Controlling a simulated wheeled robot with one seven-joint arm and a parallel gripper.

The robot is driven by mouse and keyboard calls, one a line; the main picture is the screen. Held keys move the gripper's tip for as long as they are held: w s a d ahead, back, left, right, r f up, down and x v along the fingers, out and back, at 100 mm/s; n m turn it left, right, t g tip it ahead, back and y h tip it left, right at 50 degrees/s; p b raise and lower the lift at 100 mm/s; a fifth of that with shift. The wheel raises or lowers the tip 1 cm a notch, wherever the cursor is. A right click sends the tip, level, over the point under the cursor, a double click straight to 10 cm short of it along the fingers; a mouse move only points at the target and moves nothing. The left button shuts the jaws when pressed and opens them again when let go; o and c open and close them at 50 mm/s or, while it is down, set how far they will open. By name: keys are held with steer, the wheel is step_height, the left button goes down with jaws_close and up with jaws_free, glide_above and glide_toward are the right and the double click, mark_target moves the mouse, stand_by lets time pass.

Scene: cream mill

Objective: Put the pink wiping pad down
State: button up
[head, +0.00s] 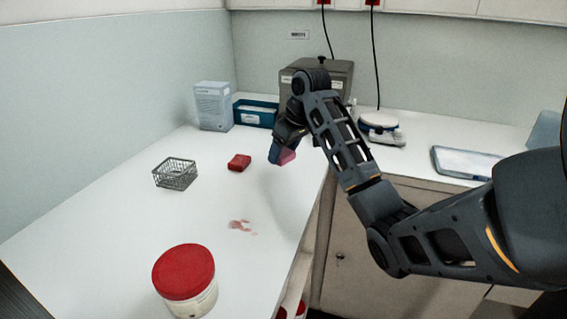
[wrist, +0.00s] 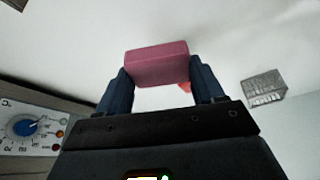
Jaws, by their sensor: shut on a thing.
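The pink wiping pad (wrist: 157,64) is a small block held between the two fingers of my gripper (wrist: 160,88) in the wrist view. In the head view, part of the pad (head: 288,156) shows beside my gripper (head: 277,153), near the right edge of the white counter. My gripper is shut on the pad and appears to be above the counter; the exact gap is hard to tell. Part of the pad is hidden behind a finger in the head view.
A red-lidded tub (head: 185,280) stands nearer. A grey machine (head: 335,78), blue tray (head: 255,113) and white box (head: 213,106) are at the back.

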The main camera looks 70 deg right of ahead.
mark_target(284, 163)
steer(key=shift+f, duration=2.05)
steer(key=shift+f, duration=0.15)
steer(key=o, duration=1.1)
steer(key=shift+p+v, duration=1.4)
steer(key=shift+v, duration=4.8)
